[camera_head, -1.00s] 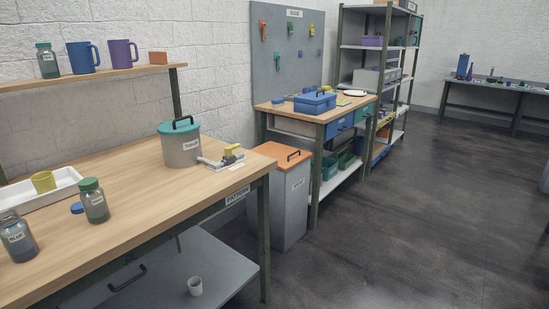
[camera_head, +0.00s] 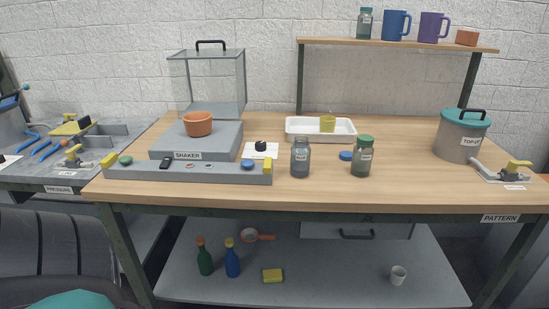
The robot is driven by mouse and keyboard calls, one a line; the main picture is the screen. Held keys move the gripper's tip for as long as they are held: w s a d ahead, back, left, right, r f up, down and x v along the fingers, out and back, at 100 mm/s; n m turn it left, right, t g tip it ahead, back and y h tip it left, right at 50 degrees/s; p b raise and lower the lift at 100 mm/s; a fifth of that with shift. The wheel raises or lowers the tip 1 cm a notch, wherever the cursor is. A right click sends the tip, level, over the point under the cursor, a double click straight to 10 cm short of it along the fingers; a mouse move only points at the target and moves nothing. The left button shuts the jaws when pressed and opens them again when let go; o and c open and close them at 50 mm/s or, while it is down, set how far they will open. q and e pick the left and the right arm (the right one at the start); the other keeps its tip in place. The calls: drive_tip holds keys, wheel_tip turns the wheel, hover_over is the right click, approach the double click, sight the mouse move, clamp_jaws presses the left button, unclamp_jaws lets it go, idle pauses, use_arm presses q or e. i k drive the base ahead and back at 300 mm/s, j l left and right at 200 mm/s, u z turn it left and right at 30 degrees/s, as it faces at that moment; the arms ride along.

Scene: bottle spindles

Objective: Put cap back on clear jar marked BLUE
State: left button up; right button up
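A clear jar with a label (camera_head: 300,160) stands upright near the front middle of the bench; it has no coloured cap on it and its contents look dark blue-grey. Its label is too small to read now but read BLUE in the earlier view. A blue cap (camera_head: 346,155) lies on the bench to the right of this jar, apart from it. It lies just left of a jar with a green cap (camera_head: 362,157). Neither of my grippers is in view.
The SHAKER block (camera_head: 165,142) and a grey bar (camera_head: 215,173) with a blue disc (camera_head: 247,163) are at left. A teal-lidded pot (camera_head: 460,138) stands right. Bench in front of the jars is clear.

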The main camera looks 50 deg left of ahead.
sight(300, 151)
drive_tip(key=u, duration=1.3)
